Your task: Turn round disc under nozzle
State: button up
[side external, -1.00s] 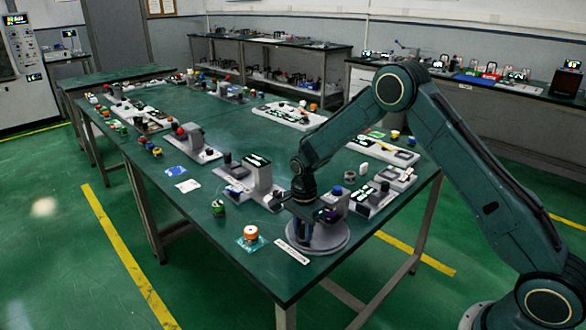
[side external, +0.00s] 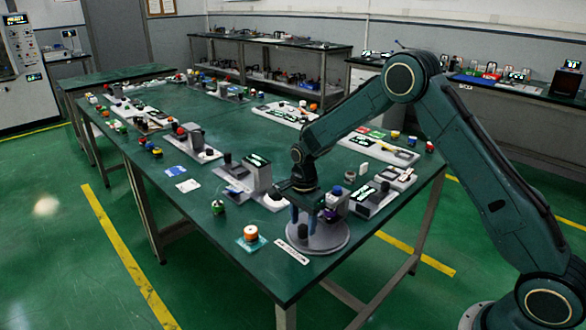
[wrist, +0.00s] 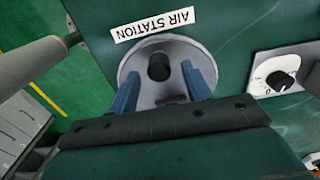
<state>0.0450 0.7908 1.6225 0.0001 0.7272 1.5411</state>
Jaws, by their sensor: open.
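The round grey disc (side external: 330,236) lies flat near the front corner of the green table. It also shows in the wrist view (wrist: 178,98), with a short black knob (wrist: 158,68) standing on it. The knob shows in the side view (side external: 303,232) too. My gripper (side external: 304,220) is over the disc with its blue fingers pointing down. In the wrist view my gripper (wrist: 162,72) is open, with one finger on each side of the knob and a gap on both sides. I cannot clearly make out a nozzle above the disc.
An "AIR STATION" label (side external: 292,251) lies beside the disc. A white dial plate (wrist: 280,72) with a black knob is near it. A grey block (side external: 258,172) and a dark box (side external: 372,198) stand behind.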

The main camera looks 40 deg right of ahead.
notch_tip(320, 180, up, 11)
jog(key=shift+f, duration=0.15)
dwell(0.5)
jog(key=s+a+r+n+t, duration=0.25)
jog(key=s+r+n, duration=0.65)
jog(key=s+r, duration=0.6)
jog(key=s+n+t, duration=0.3)
jog(key=s+n, duration=0.6)
jog(key=s, duration=0.9)
jog(key=shift+s+r, duration=0.15)
jog(key=shift+r, duration=0.05)
